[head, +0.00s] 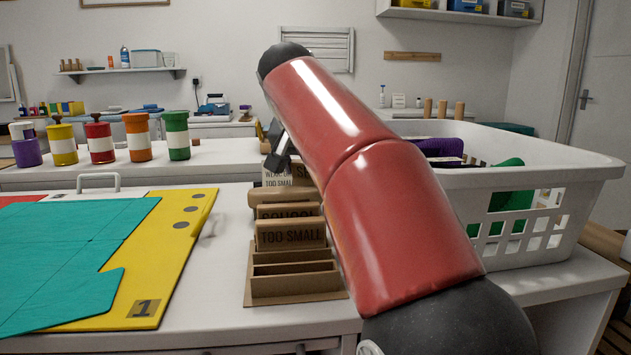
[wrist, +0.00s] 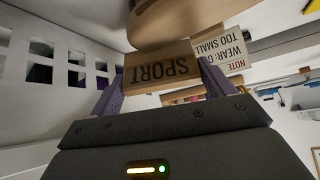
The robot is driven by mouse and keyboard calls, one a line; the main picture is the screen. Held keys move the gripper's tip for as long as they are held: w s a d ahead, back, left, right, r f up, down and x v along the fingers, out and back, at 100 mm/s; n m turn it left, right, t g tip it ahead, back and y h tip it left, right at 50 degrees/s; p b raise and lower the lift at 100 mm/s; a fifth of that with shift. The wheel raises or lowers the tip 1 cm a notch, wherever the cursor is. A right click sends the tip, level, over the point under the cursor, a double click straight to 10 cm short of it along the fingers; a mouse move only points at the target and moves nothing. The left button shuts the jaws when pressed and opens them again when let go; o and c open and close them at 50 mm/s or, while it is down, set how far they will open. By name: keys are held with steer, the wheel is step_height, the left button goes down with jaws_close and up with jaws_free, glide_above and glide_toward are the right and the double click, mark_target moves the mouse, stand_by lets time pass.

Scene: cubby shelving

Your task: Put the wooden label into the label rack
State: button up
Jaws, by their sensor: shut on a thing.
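My gripper (wrist: 162,72) is shut on a wooden label (wrist: 160,70) marked SPORT, which appears upside down in the wrist view. In the head view the label (head: 302,175) shows only in part, behind my red arm and above the rear of the rack. The brown label rack (head: 295,283) stands on the white worktop left of my arm. Labels marked SCHOOL (head: 285,211) and TOO SMALL (head: 290,234) stand in it, and its front slots look empty. My arm hides the rack's right rear, so I cannot tell whether the held label touches it.
A white card (head: 276,179) stands behind the rack; it also shows in the wrist view (wrist: 220,48). A white basket (head: 545,190) with dark and green items is close on the right. A yellow board (head: 185,245) with teal pieces lies left. Painted canisters (head: 138,138) stand behind.

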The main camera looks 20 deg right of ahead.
steer(key=shift+w+d+f, duration=0.1)
steer(key=shift+f, duration=0.6)
steer(key=shift+w+d+r+p, duration=0.15)
steer(key=shift+w+r+p, duration=0.05)
steer(key=shift+p, duration=0.15)
steer(key=g+p, duration=0.1)
steer(key=g+y+p, duration=0.1)
steer(key=p, duration=0.1)
steer(key=shift+w+d+r+y, duration=0.15)
steer(key=shift+w+d+y, duration=0.05)
steer(key=shift+w+y, duration=0.15)
steer(key=shift+f+g+b, duration=0.5)
steer(key=shift+f+b, duration=0.1)
steer(key=shift+f, duration=0.5)
steer(key=shift+f, duration=0.1)
steer(key=o, duration=0.7)
